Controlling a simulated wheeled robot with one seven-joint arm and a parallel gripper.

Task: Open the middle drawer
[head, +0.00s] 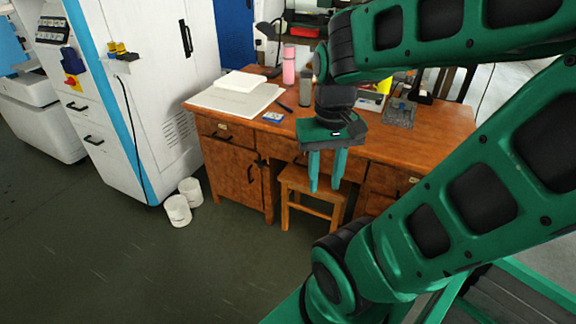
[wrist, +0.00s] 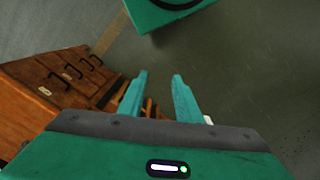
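The wooden desk (head: 440,122) has a drawer with a label plate above a cupboard door at its left. A drawer stack (head: 388,180) on its right side is partly hidden by my arm. The wrist view shows drawer fronts with several dark handles (wrist: 73,72) at the left; they look shut. The middle drawer's front is hard to single out. My gripper (head: 325,187) hangs fingers down in front of the desk, over the stool in the picture. Its two fingers (wrist: 160,76) are apart with nothing between them, and they touch no handle.
A wooden stool (head: 312,184) stands at the desk's knee space. Papers (head: 236,98), a pink bottle (head: 289,66) and a grey cup (head: 305,92) stand on the desk. The floor in front is clear.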

